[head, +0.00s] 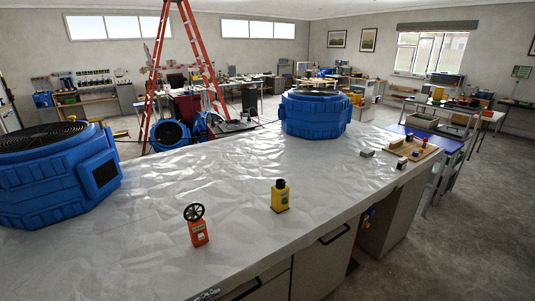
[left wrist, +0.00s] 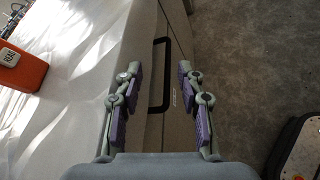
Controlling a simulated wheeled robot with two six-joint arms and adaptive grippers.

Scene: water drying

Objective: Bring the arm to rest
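My left gripper (left wrist: 159,72) shows in the left wrist view. Its fingers are apart with nothing between them. It hangs over the front edge of the covered counter, with a black cabinet handle (left wrist: 161,76) behind the gap. An orange device (head: 198,232) with a black round wheel stands on the counter in the head view. An orange body (left wrist: 20,70) shows at the left edge of the left wrist view, apart from the fingers. Neither arm shows in the head view, and my right gripper is in no view.
The counter has a crumpled white cover (head: 235,170). A wooden board (head: 412,148) lies at the right end. Grey floor (head: 470,240) is open at right.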

